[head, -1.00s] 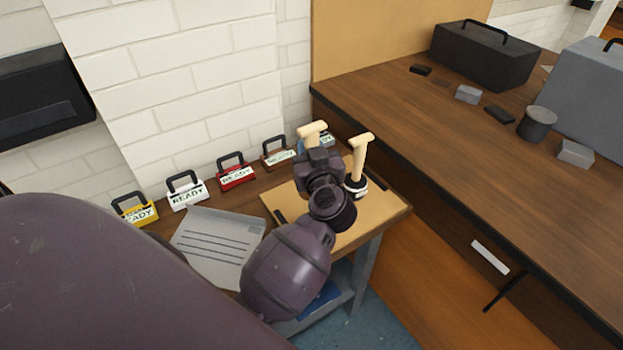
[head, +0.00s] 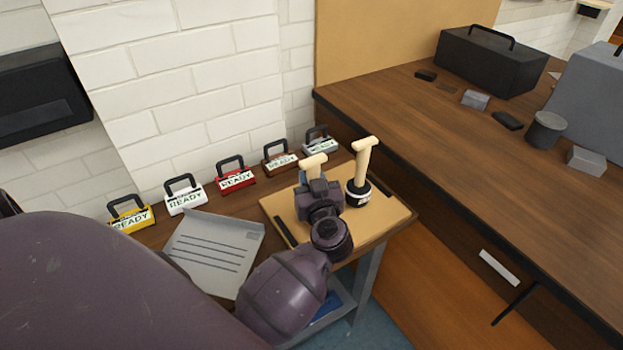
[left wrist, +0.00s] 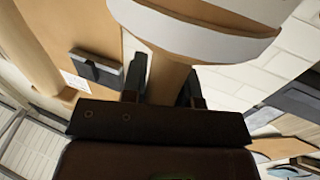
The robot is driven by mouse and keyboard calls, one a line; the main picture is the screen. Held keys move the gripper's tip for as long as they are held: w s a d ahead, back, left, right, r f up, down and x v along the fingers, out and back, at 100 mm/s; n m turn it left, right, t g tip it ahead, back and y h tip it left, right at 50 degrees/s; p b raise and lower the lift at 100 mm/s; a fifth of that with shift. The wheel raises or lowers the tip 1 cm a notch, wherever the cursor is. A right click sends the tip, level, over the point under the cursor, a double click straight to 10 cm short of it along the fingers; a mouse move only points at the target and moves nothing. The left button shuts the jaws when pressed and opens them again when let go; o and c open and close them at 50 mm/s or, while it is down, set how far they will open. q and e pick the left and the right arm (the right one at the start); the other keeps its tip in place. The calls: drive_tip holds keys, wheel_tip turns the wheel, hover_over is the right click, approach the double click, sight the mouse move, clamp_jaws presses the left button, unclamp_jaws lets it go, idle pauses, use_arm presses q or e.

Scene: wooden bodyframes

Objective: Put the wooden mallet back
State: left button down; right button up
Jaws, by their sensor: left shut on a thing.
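The wooden mallet (head: 313,162) has a pale head and is held upright above the tan board (head: 381,227) on the small table. My left gripper (head: 318,188) is shut on its handle, hiding most of it in the head view. In the left wrist view the handle (left wrist: 168,80) stands between the fingers, with the broad head (left wrist: 205,40) above it. The mallet's lower end is hidden, so I cannot tell whether it touches the board. My right gripper is not in view.
A second pale wooden T-shaped piece (head: 363,160) stands upright in a black round base just right of the gripper. Several small READY boxes line the wall, including a red one (head: 235,178). A grey sheet (head: 214,250) lies left. The long workbench (head: 430,120) is at right.

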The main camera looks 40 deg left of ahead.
use_arm(q)
drive_tip(key=shift+f, duration=0.1)
drive_tip(key=c, duration=0.9)
unclamp_jaws()
drive_tip(key=shift+s+d, duration=0.15)
drive_tip(key=v, duration=1.1)
drive_tip(key=shift+s+d+p, duration=0.15)
drive_tip(key=shift+d+p, duration=0.15)
